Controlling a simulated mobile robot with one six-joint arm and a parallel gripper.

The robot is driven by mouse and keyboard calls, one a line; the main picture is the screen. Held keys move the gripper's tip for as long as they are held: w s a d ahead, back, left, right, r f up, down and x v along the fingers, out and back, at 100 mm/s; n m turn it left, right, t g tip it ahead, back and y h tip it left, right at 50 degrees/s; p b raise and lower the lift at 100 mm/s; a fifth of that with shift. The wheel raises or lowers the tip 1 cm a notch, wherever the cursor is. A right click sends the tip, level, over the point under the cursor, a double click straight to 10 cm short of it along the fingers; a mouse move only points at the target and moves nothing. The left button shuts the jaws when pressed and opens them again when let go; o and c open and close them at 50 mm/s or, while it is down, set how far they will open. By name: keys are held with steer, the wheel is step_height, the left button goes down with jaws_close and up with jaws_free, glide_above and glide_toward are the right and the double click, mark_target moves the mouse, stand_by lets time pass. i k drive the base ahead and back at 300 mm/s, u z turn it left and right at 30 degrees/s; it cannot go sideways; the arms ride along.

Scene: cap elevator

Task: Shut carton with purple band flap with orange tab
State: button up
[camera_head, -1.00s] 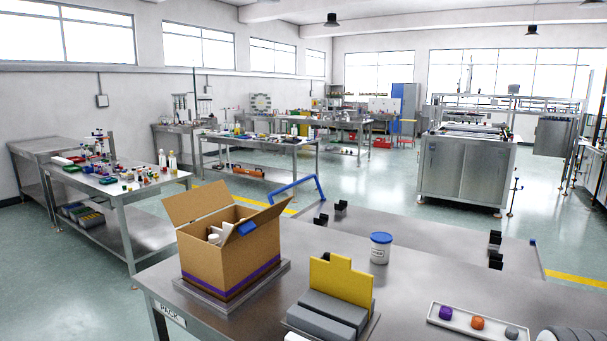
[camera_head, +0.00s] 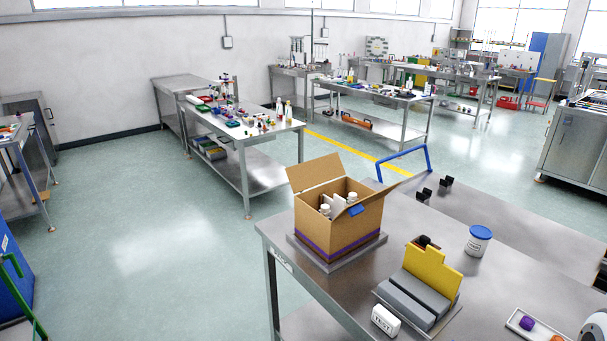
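A brown cardboard carton (camera_head: 355,228) with a purple band (camera_head: 318,250) low on its sides stands on a grey plate (camera_head: 372,248) at the table's left corner. Its top is open, and white bottles (camera_head: 326,210) show inside. One flap (camera_head: 314,172) stands up at the back left. Another flap (camera_head: 374,198) tilts outward at the right. A blue tab (camera_head: 356,210) shows at the carton's front right rim. I see no orange tab on the carton. My gripper is not in view; a rounded grey-white part, perhaps of my arm, shows at the bottom right edge.
A yellow plate with grey blocks (camera_head: 413,298) and a white box (camera_head: 385,320) stand right of the carton. The floor left of the table is clear.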

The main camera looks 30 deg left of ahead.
mark_target(305, 176)
steer(key=u, duration=5.5)
steer(key=i, duration=0.1)
steer(key=z, duration=3)
steer(key=i, duration=3.3)
steer(key=z, duration=0.1)
steer(key=k, duration=0.1)
steer(key=z, duration=3.25)
